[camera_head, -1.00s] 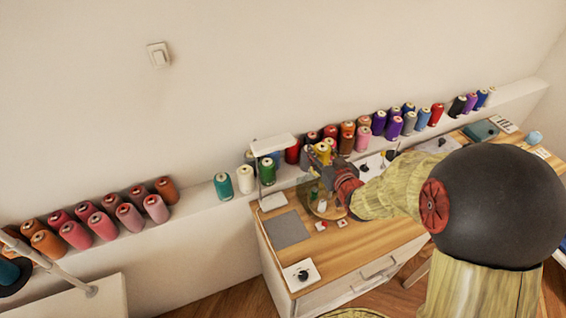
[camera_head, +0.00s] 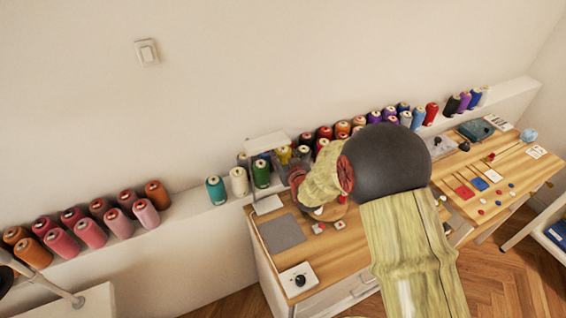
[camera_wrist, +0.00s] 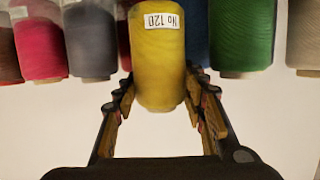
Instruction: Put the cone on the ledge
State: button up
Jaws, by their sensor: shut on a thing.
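A yellow thread cone (camera_wrist: 158,58) with a "No 120" label fills the middle of the wrist view. My gripper (camera_wrist: 158,88) is shut on it, one finger on each side. In the head view the yellow cone (camera_head: 284,154) shows only in part, behind my wrist and next to the green cone. The ledge (camera_head: 185,207) is the long white shelf along the wall, carrying rows of cones. The cone is at or over the ledge by the lamp. I cannot tell whether its base touches the ledge.
A green cone (camera_head: 261,173), a white cone (camera_head: 239,181) and a teal cone (camera_head: 216,190) stand left of my gripper. Several cones crowd to the right. A white lamp (camera_head: 267,143) rises close by from the wooden table (camera_head: 330,262). The ledge is bare left of the teal cone.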

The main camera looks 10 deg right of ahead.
aim_at(283, 161)
jog(key=shift+f+b, duration=0.5)
jog(key=shift+f, duration=1.1)
jog(key=shift+f, duration=0.2)
jog(key=o, duration=1.4)
jog(key=shift+c, duration=0.2)
jog(key=shift+o, duration=0.2)
